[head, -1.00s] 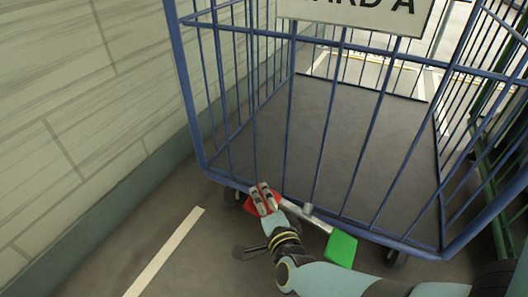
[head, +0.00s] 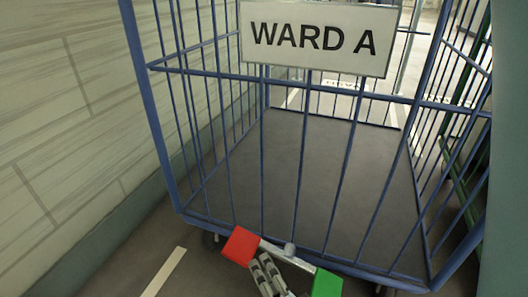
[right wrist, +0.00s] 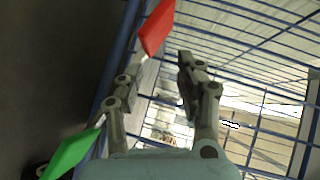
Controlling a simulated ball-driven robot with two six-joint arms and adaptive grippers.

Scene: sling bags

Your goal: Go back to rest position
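My right gripper (head: 262,266) is at the lower edge of the head view, just below the red pedal end (head: 240,246) of a cart's brake bar. In the right wrist view its two fingers (right wrist: 158,85) stand apart with nothing between them, so it is open. The red end (right wrist: 157,27) shows there beyond the left finger, and the green end (right wrist: 72,152) is at the lower left. In the head view the green end (head: 327,283) lies right of the gripper. I cannot tell whether a finger touches the bar. My left gripper is not in view.
A blue wire cage cart (head: 262,170) with a "WARD A" sign (head: 320,38) stands close in front, its visible floor empty. A pale panelled wall (head: 70,130) runs along the left. A white floor line (head: 165,272) lies between wall and cart.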

